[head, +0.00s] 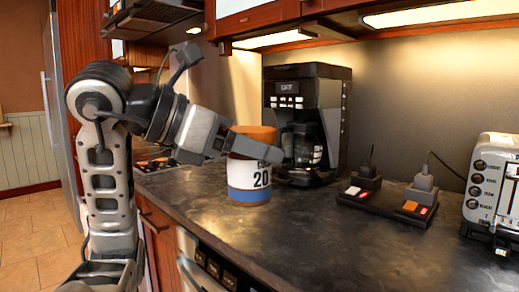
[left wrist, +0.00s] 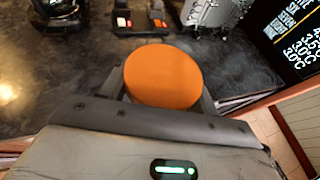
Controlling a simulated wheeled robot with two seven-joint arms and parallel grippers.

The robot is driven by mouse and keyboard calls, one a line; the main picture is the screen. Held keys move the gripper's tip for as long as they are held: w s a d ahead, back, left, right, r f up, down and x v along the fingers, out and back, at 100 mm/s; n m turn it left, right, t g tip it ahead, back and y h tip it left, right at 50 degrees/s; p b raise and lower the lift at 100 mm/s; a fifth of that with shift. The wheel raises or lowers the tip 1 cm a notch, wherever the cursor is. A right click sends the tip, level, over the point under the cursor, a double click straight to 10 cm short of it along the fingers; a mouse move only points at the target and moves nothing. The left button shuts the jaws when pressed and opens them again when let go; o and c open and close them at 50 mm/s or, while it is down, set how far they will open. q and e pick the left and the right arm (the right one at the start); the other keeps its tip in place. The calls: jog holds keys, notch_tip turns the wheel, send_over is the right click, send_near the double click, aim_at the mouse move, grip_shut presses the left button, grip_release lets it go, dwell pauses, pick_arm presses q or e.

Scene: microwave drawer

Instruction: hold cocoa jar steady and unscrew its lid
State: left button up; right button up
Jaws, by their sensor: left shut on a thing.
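The cocoa jar (head: 249,178) stands upright on the dark counter in the head view, with a white and blue label showing "20". Its orange-brown lid (head: 254,132) is on top, and the lid also shows as an orange disc in the left wrist view (left wrist: 163,76). My left gripper (head: 252,150) is shut on the jar just below the lid, with one finger across the near side. In the left wrist view the fingers (left wrist: 163,92) lie on both sides of the jar, partly hidden by the lid. My right gripper is in neither view.
A black coffee maker (head: 306,85) stands behind the jar. A power strip (head: 386,203) with plugs lies to its right, and a toaster (head: 494,185) is at the far right. The counter (head: 330,240) in front is clear. Cabinets hang overhead.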

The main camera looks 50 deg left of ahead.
pick_arm(q)
jog(key=shift+o, duration=1.2)
jog(key=c, duration=0.5)
jog(key=shift+c, duration=0.2)
